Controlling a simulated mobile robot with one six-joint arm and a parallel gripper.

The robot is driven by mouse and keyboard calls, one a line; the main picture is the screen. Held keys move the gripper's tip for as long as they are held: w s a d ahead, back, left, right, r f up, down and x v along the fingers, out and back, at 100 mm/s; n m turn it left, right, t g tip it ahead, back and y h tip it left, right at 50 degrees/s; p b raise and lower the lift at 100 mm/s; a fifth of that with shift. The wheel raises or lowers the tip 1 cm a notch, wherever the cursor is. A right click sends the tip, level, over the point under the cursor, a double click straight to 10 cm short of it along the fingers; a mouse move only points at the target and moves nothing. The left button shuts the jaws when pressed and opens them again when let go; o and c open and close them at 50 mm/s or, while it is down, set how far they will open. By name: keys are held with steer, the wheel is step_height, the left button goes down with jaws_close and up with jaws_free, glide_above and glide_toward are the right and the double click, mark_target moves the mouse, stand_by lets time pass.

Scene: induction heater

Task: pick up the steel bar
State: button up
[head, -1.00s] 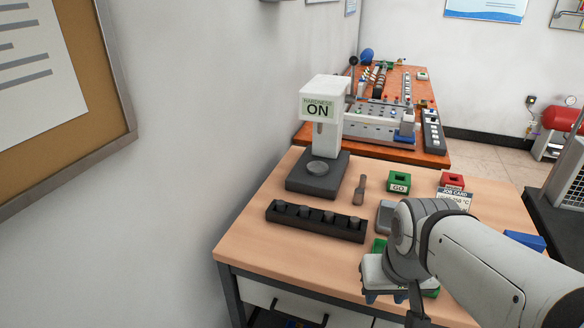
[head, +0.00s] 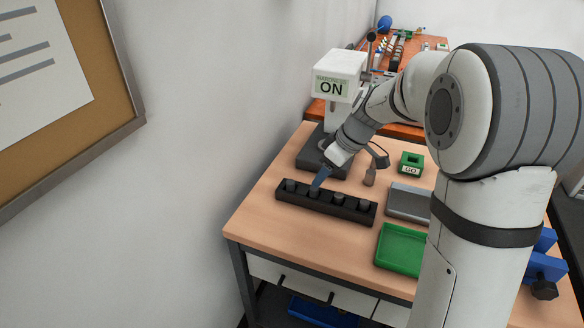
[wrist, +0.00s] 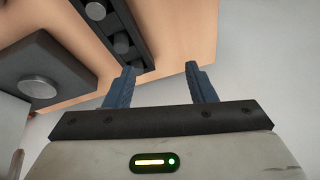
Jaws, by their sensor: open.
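A black rack (head: 348,214) lies along the left part of the wooden bench. Short dark grey round pieces (head: 337,199) stand in it in a row; which one is the steel bar I cannot tell. My gripper (head: 320,179) is above the left half of the rack, its blue fingers pointing down and hiding part of the row. In the wrist view my gripper (wrist: 161,70) is open, with nothing between its fingers. There the rack (wrist: 133,22) and its round pieces (wrist: 120,43) are at upper left, with the left finger overlapping the rack's near end.
The white hardness tester (head: 339,73), marked ON, stands just behind the rack; its base and round anvil (wrist: 38,87) are at left in the wrist view. A green GO box (head: 411,163), a grey tray (head: 407,203) and a green tray (head: 400,246) are to the right.

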mark_target(291, 181)
steer(key=w+a+f+n, duration=0.1)
steer(key=w, duration=0.2)
steer(key=w+a+f+n+y, duration=0.1)
steer(key=w+a+f+n, duration=0.1)
steer(key=w, duration=0.1)
steer(key=w+a+f+n+p, duration=0.1)
steer(key=w+f, duration=0.1)
steer(key=w, duration=0.1)
steer(key=shift+w+a+n+y, duration=0.2)
steer(key=shift+n+y, duration=0.1)
steer(key=shift+y, duration=0.1)
steer(key=shift+w+a+f, duration=0.1)
steer(key=shift+a+f, duration=0.1)
steer(key=shift+f, duration=0.1)
steer(key=p+x, duration=0.2)
steer(key=x, duration=0.5)
jaws_close()
